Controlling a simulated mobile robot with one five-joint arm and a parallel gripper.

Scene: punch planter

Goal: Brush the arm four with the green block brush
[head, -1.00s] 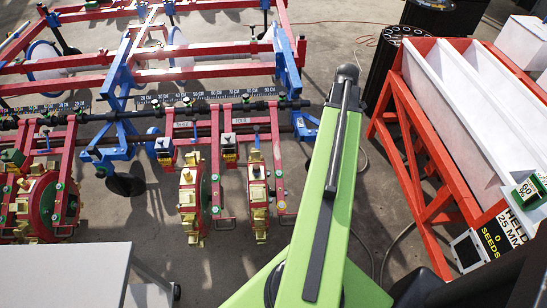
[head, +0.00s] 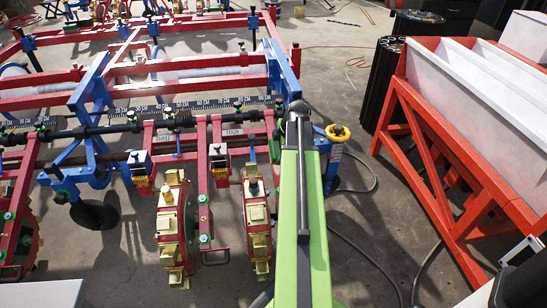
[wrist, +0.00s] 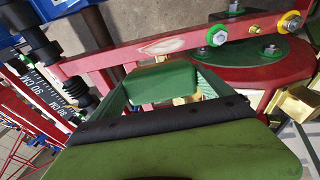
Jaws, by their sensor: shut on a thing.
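In the wrist view, my gripper (wrist: 166,86) is shut on a green block (wrist: 160,77), the block brush, held between two green fingers. Its bristles are hidden. Just beyond it runs a red planter arm (wrist: 115,60) with a pale patch (wrist: 163,44) on its face; I cannot tell whether the brush touches it. In the head view, my green arm hides the gripper and brush. Two red row arms stand left of my arm, one with a small label plate (head: 232,132); its lettering is too small to read surely.
Brass-and-red wheels (head: 172,225) hang under the planter arms. A blue post with a yellow ring (head: 338,132) stands right of my arm. A red frame with white troughs (head: 455,90) stands at right. A cable lies on the clear concrete between. A ruler strip (wrist: 42,90) shows in the wrist view.

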